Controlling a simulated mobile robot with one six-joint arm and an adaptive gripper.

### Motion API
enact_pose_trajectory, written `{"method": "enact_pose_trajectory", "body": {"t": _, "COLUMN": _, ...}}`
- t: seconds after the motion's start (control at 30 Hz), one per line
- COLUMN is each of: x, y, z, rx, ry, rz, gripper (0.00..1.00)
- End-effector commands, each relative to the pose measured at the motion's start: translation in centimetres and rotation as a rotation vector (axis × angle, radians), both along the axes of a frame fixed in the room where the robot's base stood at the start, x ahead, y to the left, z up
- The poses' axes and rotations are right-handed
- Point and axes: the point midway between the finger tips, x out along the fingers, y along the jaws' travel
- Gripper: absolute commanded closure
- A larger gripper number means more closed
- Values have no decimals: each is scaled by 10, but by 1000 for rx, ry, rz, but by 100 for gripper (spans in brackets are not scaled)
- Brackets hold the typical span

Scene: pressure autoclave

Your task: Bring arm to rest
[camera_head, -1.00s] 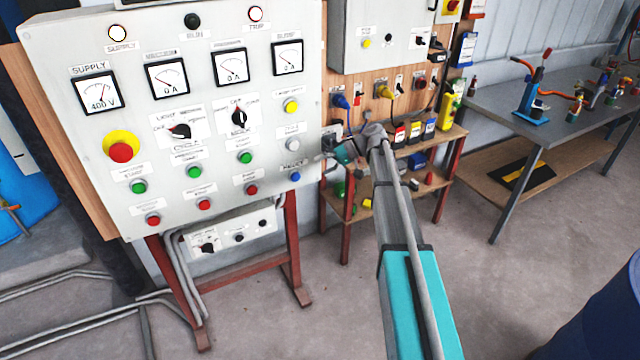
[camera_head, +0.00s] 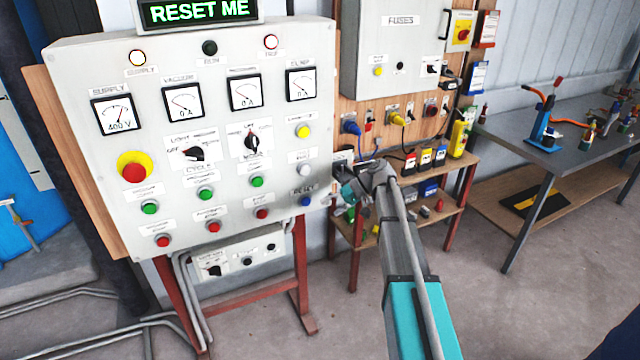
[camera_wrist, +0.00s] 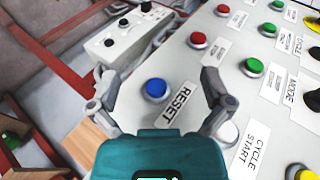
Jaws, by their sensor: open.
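My gripper (camera_wrist: 158,95) is open and empty in the wrist view, its two fingers spread on either side of the blue RESET button (camera_wrist: 156,89). The button's label lies between the fingers too. I cannot tell the exact gap to the panel. In the head view my arm reaches from the bottom to the lower right edge of the control panel (camera_head: 105,185); the gripper (camera_head: 338,172) is small and partly hidden by the wrist there. The blue button also shows in the head view (camera_head: 306,201), just left of the gripper. A display (camera_head: 198,12) above the panel reads RESET ME in green.
A grey workbench (camera_head: 500,125) holds tools farther right. Open floor lies in front of the bench.

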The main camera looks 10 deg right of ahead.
Motion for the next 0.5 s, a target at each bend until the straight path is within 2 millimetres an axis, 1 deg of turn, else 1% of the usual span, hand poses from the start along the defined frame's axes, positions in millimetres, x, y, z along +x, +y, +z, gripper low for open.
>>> {"method": "enact_pose_trajectory", "body": {"t": 0.17, "x": -6, "y": 2, "z": -3, "rx": -17, "ry": 6, "rz": -1, "gripper": 0}}
{"method": "enact_pose_trajectory", "body": {"t": 0.27, "x": -19, "y": 4, "z": -8, "rx": -56, "ry": 18, "rz": -8, "gripper": 0}}
{"method": "enact_pose_trajectory", "body": {"t": 0.37, "x": -39, "y": 8, "z": -18, "rx": -124, "ry": 38, "rz": -20, "gripper": 0}}
{"method": "enact_pose_trajectory", "body": {"t": 0.47, "x": -66, "y": 10, "z": -30, "rx": -220, "ry": 62, "rz": -39, "gripper": 0}}
{"method": "enact_pose_trajectory", "body": {"t": 0.5, "x": -78, "y": 11, "z": -36, "rx": -264, "ry": 71, "rz": -48, "gripper": 0}}
